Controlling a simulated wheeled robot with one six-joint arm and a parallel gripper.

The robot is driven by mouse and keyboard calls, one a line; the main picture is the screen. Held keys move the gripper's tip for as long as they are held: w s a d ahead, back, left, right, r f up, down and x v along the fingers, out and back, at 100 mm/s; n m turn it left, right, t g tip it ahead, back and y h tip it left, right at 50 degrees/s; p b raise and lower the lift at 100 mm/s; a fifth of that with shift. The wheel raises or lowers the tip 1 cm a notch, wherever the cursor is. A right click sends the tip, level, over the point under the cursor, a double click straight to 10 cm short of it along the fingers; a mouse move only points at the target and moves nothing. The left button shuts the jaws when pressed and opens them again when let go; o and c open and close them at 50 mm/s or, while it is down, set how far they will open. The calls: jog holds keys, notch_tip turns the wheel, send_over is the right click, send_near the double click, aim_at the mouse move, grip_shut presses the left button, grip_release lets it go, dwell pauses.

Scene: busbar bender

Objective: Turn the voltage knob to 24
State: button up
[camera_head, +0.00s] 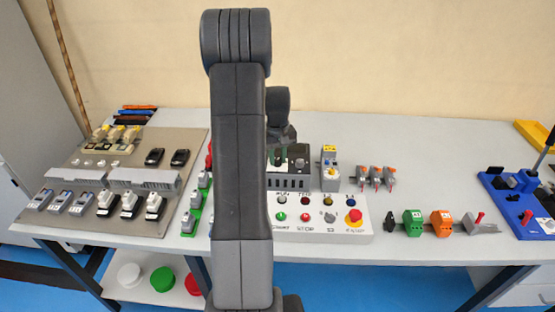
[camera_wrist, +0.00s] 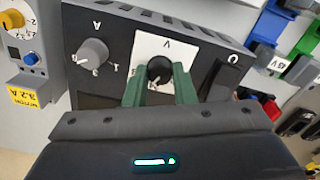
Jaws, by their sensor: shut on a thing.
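The voltage knob (camera_wrist: 159,70) is black and round, on a white plate marked V on a dark power supply box (camera_wrist: 118,45). My gripper (camera_wrist: 160,82) has its green fingers on both sides of this knob, shut on it. A white pointer mark shows at the knob's lower edge, but the small scale numbers are too small to read.
A grey knob (camera_wrist: 92,53) marked A sits left of the voltage knob. A black rocker switch (camera_wrist: 225,78) sits to its right. A unit with a yellow label (camera_wrist: 22,95) stands beside the box. A white button panel (camera_head: 340,222) lies in front.

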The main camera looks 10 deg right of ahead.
aim_at(277, 160)
jog(key=shift+n+b, duration=0.45)
jog(key=shift+n, duration=1.85)
jog(key=shift+r, duration=0.1)
jog(key=o, duration=1)
notch_tip(277, 160, up, 14)
jog(key=shift+f+b, duration=0.1)
jog(key=shift+b, duration=0.35)
jog(key=shift+f, duration=0.15)
